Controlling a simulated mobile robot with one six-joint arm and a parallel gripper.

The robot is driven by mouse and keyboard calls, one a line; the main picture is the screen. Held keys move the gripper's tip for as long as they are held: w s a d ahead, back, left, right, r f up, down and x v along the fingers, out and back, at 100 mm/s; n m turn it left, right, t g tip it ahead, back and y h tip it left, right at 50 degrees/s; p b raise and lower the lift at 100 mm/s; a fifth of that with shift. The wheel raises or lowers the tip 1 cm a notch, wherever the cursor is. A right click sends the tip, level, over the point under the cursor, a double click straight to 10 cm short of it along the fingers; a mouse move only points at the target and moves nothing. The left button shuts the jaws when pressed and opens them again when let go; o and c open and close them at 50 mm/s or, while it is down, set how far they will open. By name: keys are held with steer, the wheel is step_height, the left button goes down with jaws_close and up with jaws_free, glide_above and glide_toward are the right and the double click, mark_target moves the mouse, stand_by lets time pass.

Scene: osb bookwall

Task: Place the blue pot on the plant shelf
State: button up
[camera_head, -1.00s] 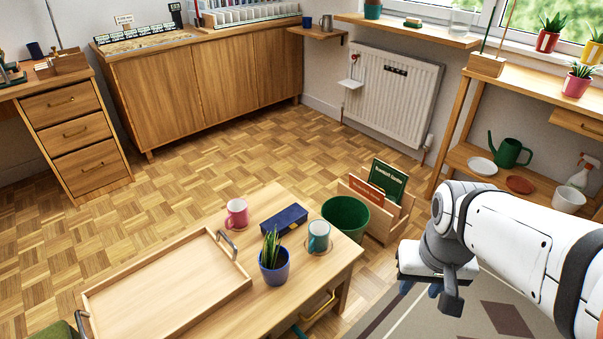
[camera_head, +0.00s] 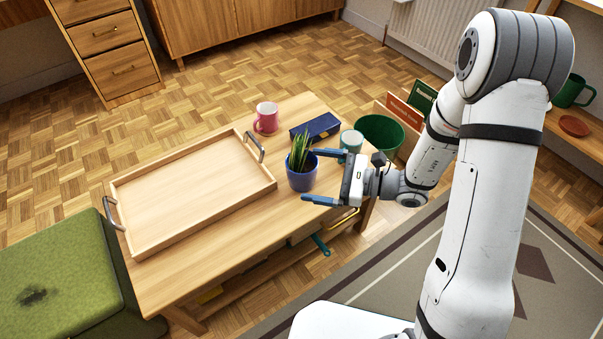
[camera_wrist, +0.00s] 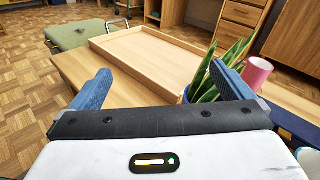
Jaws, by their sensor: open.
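The blue pot (camera_head: 301,179) with a spiky green plant stands upright on the wooden low table (camera_head: 205,262), at the tray's right end. My gripper (camera_head: 310,176) is open and empty at the pot's right side, with its blue fingertips pointing towards it. In the wrist view, the plant (camera_wrist: 206,88) is off-centre, close to and partly behind the right finger of my gripper (camera_wrist: 162,78). The pot is mostly hidden there. I cannot tell whether a finger touches it. A wooden shelf (camera_head: 578,140) shows partly at the right edge; its upper part is out of view.
A wooden tray (camera_head: 150,240) fills the table's left part. A pink mug (camera_head: 266,118), a dark blue box (camera_head: 316,128) and a teal mug (camera_head: 351,141) stand near the pot. A green bin (camera_head: 381,134) is beyond the table. A green watering can (camera_head: 573,92) sits on the shelf.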

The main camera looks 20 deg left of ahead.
mark_target(315, 173)
steer(key=w+f+m+t, duration=0.2)
steer(key=f, duration=0.1)
steer(key=w+f+m+t+b, duration=0.1)
steer(key=w+f+m+t, duration=0.1)
steer(key=f, duration=0.1)
steer(key=w+f+m+t, duration=0.2)
steer(key=f, duration=0.1)
steer(key=shift+w+d+f+m+t, duration=0.1)
steer(key=shift+w+m+t, duration=0.1)
steer(key=shift+m+t, duration=0.15)
steer(key=b+x, duration=0.1)
steer(key=x, duration=0.1)
steer(key=b+x, duration=0.1)
steer(key=x, duration=0.1)
steer(key=b+x, duration=0.1)
steer(key=x, duration=0.2)
steer(key=shift+w+f, duration=0.1)
steer(key=shift+f, duration=0.2)
steer(key=shift+a+r, duration=0.1)
steer(key=shift+a, duration=0.15)
steer(key=shift+c, duration=0.3)
steer(key=c, duration=1.3)
